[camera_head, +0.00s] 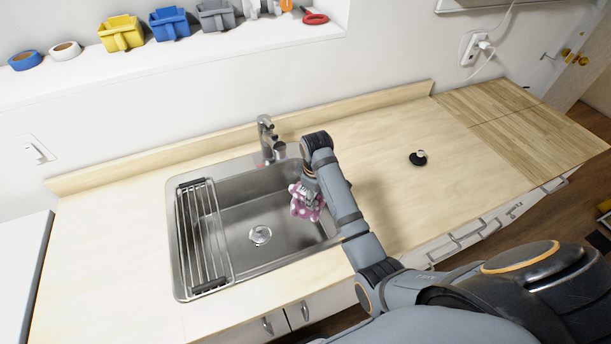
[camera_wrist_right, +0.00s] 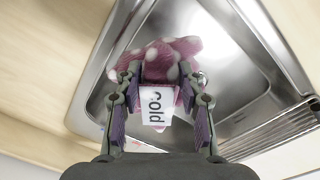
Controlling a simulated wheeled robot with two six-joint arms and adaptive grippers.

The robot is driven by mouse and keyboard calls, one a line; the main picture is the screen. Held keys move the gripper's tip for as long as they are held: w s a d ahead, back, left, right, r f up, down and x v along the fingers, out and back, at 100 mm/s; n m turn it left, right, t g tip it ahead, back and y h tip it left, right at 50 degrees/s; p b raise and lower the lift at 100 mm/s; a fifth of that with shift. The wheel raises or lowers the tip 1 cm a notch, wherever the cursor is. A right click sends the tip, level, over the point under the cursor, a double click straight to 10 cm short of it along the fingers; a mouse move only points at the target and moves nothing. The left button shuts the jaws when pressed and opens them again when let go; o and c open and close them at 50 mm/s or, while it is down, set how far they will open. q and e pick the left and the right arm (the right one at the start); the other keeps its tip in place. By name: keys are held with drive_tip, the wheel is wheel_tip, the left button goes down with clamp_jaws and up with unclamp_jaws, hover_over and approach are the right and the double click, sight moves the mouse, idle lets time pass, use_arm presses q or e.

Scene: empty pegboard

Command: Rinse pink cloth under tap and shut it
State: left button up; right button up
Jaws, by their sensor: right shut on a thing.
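The pink cloth (camera_head: 305,203) with white dots is bunched up over the right part of the sink. It also shows in the right wrist view (camera_wrist_right: 158,62), between the fingers. My right gripper (camera_head: 309,196) is shut on the cloth and holds it over the basin. A white label reading "cold" (camera_wrist_right: 157,107) shows between the fingers in the right wrist view. The tap (camera_head: 267,140) stands at the back edge of the sink, left of my right wrist. I see no water running. My left gripper is not in view.
The metal sink (camera_head: 240,207) has a drain (camera_head: 260,235) and a wire rack (camera_head: 203,235) along its left side. A small black and white object (camera_head: 418,158) lies on the wooden counter (camera_head: 390,120) at right. Yellow, blue and grey caddies stand on the shelf above.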

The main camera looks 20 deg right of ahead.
drive_tip(key=shift+s+d+r+m+p, duration=0.1)
drive_tip(key=shift+s+r+m+p, duration=0.25)
drive_tip(key=shift+r+p, duration=0.2)
drive_tip(key=shift+s+d+r+m+p, duration=0.1)
drive_tip(key=shift+s+r+m+p, duration=0.25)
drive_tip(key=shift+r+p, duration=0.15)
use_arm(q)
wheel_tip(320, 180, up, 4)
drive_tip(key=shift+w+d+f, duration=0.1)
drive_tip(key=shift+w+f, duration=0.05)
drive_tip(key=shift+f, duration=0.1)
use_arm(e)
drive_tip(key=shift+w+f, duration=0.1)
